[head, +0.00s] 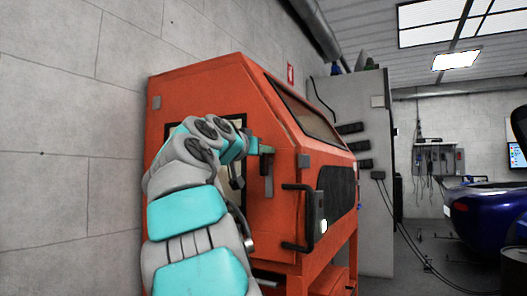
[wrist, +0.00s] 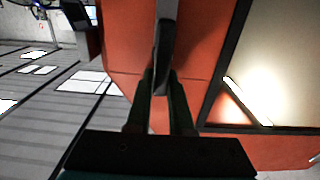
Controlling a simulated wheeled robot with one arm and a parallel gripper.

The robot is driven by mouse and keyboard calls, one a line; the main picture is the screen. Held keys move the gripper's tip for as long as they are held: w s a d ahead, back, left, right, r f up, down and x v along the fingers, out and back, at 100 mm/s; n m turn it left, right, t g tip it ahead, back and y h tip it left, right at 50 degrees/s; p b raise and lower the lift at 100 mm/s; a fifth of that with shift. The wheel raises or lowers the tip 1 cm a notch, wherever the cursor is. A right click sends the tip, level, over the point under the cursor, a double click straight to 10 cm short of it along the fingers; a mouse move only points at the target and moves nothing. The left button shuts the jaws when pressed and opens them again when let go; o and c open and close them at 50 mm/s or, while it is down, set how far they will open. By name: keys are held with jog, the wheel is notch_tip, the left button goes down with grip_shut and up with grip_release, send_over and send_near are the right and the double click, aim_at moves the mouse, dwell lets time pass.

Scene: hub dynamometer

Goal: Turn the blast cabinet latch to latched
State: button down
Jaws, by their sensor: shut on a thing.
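The orange blast cabinet (head: 222,88) stands against the wall at the middle of the head view, and its orange panel (wrist: 205,45) fills much of the wrist view. Its latch shows as a grey upright piece (head: 268,183) on the cabinet's near side. In the wrist view the latch handle (wrist: 164,50) is a dark bar, lined up with a light grey strip above it. My gripper (wrist: 163,82) is shut on this handle, with one finger on each side. In the head view my arm hides part of the cabinet side, and the grip itself is small and partly hidden.
A black bar handle (head: 285,215) sticks out from the cabinet to the right of my arm. A grey tall cabinet (head: 376,130) stands behind. A blue car (head: 485,215) is at the far right, with open floor before it. The wall is close on the left.

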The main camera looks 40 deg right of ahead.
jog(key=shift+r+n, duration=0.1)
jog(key=shift+n, duration=0.2)
jog(key=shift+w+a+r+n+p, duration=0.15)
jog(key=shift+n+p, duration=0.35)
jog(key=shift+p, duration=0.25)
jog(key=n+p, duration=0.4)
jog(key=n, duration=0.1)
jog(key=w+f+n+p, duration=0.1)
jog(key=n+p, duration=0.3)
jog(key=w+f+n+p, duration=0.1)
jog(key=n+p, duration=0.4)
jog(key=shift+w+a+f+n, duration=0.2)
jog(key=shift+a+n, duration=0.1)
jog(key=shift+a, duration=0.1)
jog(key=shift+f+n+p, duration=0.4)
jog(key=shift+n+p, duration=0.3)
jog(key=shift+n, duration=0.2)
jog(key=c, duration=0.8)
grip_release()
jog(key=shift+f, duration=0.1)
